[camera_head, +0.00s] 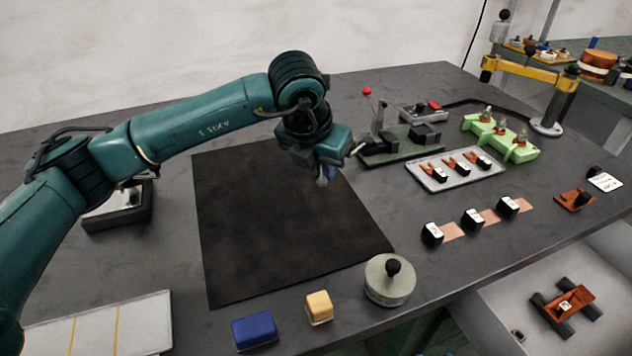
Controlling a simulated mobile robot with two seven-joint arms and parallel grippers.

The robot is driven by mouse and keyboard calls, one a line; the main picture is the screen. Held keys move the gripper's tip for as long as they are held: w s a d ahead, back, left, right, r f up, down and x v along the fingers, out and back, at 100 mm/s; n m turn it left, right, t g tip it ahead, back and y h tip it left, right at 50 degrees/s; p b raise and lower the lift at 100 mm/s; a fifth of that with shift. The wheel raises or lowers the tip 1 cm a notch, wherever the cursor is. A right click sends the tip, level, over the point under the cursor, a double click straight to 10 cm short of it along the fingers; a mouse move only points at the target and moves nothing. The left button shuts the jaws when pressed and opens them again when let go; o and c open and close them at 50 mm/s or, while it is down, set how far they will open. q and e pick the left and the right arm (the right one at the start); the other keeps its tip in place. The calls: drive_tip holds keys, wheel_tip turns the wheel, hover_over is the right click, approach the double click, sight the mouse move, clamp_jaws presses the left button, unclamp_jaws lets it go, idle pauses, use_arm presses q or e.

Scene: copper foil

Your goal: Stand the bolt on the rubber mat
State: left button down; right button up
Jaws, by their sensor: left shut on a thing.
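The black rubber mat (270,245) lies flat on the dark workbench. My left arm reaches in from the left, and its gripper (323,172) points down over the mat's far right part. The gripper is shut on a small grey thing (322,182), which I take to be the bolt; only a little of it shows below the jaws. I cannot tell whether its lower end touches the mat. My right gripper is not in view.
A blue block (254,330), a yellow block (319,307) and a round grey weight with a black knob (390,281) stand along the front edge. A toggle clamp fixture (400,145) stands close right of the gripper. The mat is otherwise bare.

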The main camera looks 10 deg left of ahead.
sight(321, 177)
use_arm(q)
drive_tip(key=shift+w+f, duration=0.1)
drive_tip(key=shift+f, duration=2.05)
drive_tip(key=shift+f, duration=0.1)
drive_tip(key=c, duration=1.5)
unclamp_jaws()
drive_tip(key=shift+r, duration=0.25)
drive_tip(key=v, duration=1.1)
drive_tip(key=shift+s+r, duration=0.3)
